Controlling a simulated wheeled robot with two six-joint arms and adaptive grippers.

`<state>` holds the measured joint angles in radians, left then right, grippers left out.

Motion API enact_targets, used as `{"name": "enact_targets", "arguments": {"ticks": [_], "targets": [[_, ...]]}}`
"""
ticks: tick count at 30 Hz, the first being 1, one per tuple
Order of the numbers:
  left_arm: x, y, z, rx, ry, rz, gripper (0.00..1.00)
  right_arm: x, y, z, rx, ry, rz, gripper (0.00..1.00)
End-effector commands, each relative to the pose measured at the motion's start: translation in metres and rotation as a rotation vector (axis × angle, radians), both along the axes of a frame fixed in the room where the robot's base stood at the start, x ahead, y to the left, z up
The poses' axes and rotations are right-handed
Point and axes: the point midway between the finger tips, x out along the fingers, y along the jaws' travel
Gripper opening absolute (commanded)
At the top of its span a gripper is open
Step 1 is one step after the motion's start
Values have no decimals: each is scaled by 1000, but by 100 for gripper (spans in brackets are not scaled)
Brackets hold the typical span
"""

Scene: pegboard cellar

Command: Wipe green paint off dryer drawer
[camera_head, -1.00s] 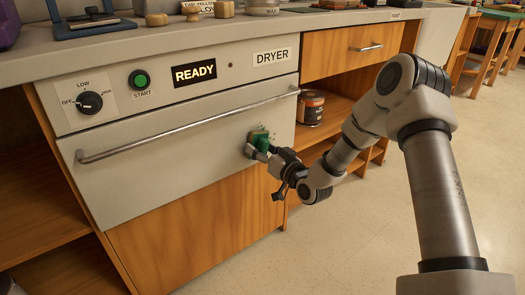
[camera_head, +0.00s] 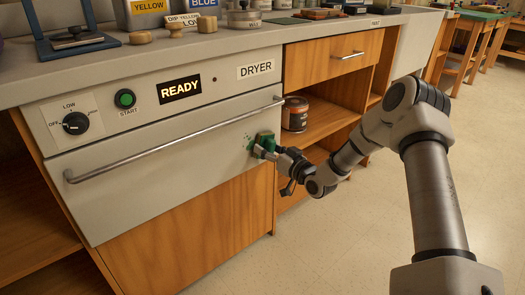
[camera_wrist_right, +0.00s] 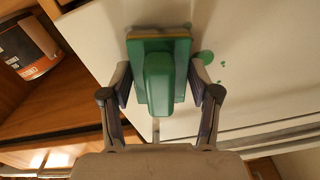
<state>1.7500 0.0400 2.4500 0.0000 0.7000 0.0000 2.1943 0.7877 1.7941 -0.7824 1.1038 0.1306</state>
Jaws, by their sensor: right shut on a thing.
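The dryer drawer (camera_head: 160,170) has a grey front with a long bar handle and is closed. Green paint spots (camera_wrist_right: 207,57) show on its front, beside the wiping tool in the right wrist view; a little green (camera_head: 250,146) also shows in the head view, near the drawer's right edge. My right gripper (camera_head: 259,151) is shut on a green block-like wiping tool (camera_wrist_right: 158,80) with a thin tan layer. The tool is at the drawer front, seemingly against it, and hides part of the surface. My left gripper is not in view.
The drawer handle (camera_head: 175,143) runs above the tool. To the right, an open shelf holds a dark can (camera_head: 295,114). The countertop (camera_head: 120,58) above holds jars and wooden knobs. The floor (camera_head: 330,240) below the arm is clear.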

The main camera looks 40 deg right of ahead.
Motion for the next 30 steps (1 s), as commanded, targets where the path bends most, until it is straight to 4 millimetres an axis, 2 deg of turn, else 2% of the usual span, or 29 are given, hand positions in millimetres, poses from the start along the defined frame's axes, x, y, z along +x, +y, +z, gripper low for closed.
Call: {"name": "enact_targets", "arguments": {"ticks": [5,15,22,30], "targets": [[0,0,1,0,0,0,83,2,2,0,0,1,1,13],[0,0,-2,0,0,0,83,-2,36,0,-1,0,4,13],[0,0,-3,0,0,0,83,-3,46,0,-2,0,3,13],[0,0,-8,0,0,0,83,-7,74,-1,-1,1,4,13]]}}
